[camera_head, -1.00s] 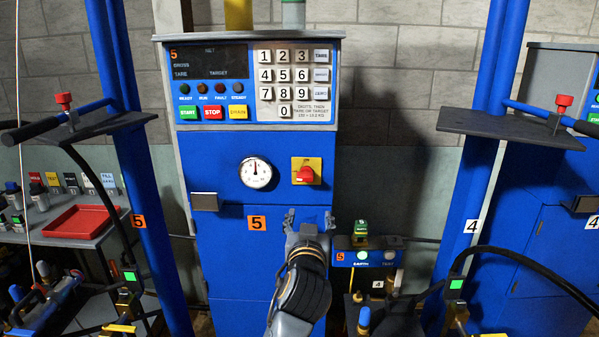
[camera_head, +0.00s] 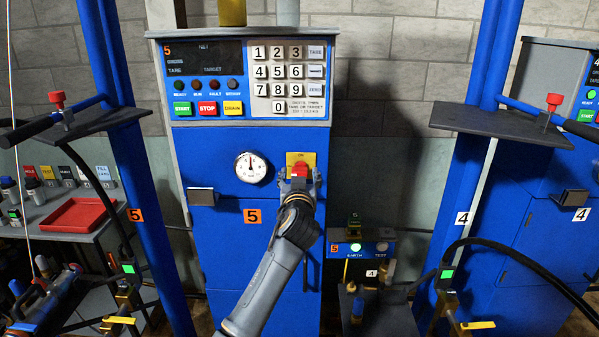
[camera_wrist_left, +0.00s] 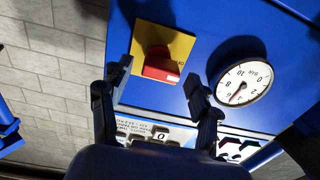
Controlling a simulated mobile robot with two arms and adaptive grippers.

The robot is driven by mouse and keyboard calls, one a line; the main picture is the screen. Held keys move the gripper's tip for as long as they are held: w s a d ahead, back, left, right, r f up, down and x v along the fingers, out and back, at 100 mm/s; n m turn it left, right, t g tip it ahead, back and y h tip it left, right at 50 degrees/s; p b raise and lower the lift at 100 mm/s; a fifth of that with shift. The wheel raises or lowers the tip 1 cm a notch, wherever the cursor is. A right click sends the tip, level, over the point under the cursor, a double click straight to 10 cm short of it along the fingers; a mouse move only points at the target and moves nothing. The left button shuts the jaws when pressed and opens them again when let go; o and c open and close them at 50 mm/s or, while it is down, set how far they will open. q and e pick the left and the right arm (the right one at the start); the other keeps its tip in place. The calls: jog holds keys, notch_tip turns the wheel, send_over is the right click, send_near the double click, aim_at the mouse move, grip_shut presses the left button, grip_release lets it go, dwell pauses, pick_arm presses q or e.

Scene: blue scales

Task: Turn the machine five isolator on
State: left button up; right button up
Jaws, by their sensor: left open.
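The machine five isolator is a red knob (camera_head: 300,169) on a yellow plate (camera_head: 293,158), on the front of the blue cabinet (camera_head: 228,240) with orange labels marked 5. My left gripper (camera_head: 300,175) is open in front of the knob, with one finger to each side and partly covering it. In the left wrist view the red knob (camera_wrist_left: 161,66) on its yellow plate (camera_wrist_left: 180,46) lies between the open fingers of the left gripper (camera_wrist_left: 158,78). Gaps show between knob and fingers. Machine five's display (camera_head: 205,57) shows no lit digits. My right gripper is out of view.
A round gauge (camera_head: 251,168) is left of the isolator and a keypad (camera_head: 290,75) above. A metal bracket (camera_head: 202,196) juts from the cabinet at left. An earth box (camera_head: 362,246) with a green light stands lower right. Blue posts (camera_head: 150,180) flank the cabinet.

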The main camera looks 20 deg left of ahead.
pick_arm(q)
jog(key=shift+w+a, duration=0.1)
jog(key=shift+w, duration=0.3)
jog(key=c, duration=1.2)
jog(key=shift+o, duration=0.2)
